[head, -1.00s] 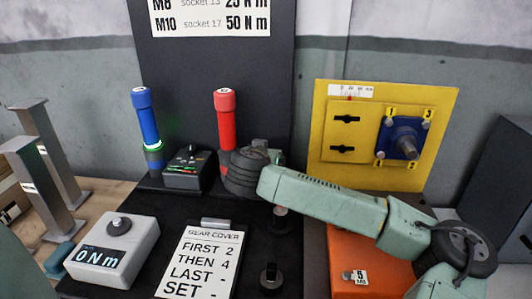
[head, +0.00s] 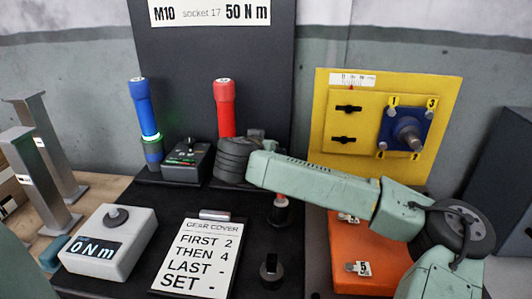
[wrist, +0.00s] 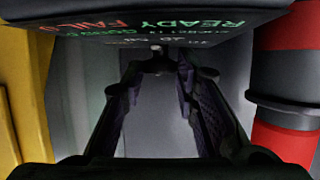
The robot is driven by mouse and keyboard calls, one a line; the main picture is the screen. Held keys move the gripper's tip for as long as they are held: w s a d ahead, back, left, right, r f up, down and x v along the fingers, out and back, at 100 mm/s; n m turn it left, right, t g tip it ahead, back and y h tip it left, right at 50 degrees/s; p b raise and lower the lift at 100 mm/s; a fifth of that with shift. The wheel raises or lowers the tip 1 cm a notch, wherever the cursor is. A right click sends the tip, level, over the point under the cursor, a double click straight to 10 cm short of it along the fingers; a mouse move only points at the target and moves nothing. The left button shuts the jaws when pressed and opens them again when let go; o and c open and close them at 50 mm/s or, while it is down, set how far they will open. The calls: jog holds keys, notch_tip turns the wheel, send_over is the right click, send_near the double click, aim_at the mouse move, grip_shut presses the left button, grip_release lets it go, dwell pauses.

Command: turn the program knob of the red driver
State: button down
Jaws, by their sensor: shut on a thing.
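The red driver (head: 225,105) stands upright behind my wrist in the head view. Its red and dark body is also at the right of the wrist view (wrist: 283,145). A dark control box (wrist: 140,28) with upside-down READY and FAIL lettering fills the top of the wrist view. My gripper (wrist: 157,70) reaches below the lettered face, and its fingertips close on a small grey knob (wrist: 156,62) under the box. The knob is mostly hidden, so its setting cannot be read. My wrist hides the gripper and knob in the head view.
The blue driver (head: 143,110) and its control box (head: 187,160) stand left of my wrist. A yellow panel (head: 335,110) is behind my arm, and an orange box (head: 375,250) is below it. A card (head: 199,255) and a torque meter (head: 108,242) lie in front.

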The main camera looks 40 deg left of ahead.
jog(key=b, duration=0.1)
jog(key=m+h+b, duration=0.1)
jog(key=m+t+h+b, duration=0.1)
jog(key=b, duration=0.1)
jog(key=shift+s+a+f, duration=0.1)
jog(key=shift+a+f, duration=0.15)
jog(key=shift+r+m+h+b, duration=0.25)
jog(key=shift+m+h+b, duration=0.75)
jog(key=shift+h, duration=0.2)
jog(key=c, duration=1.4)
grip_release()
jog(key=shift+o, duration=0.2)
notch_tip(320, 180, up, 10)
jog(key=shift+r, duration=0.1)
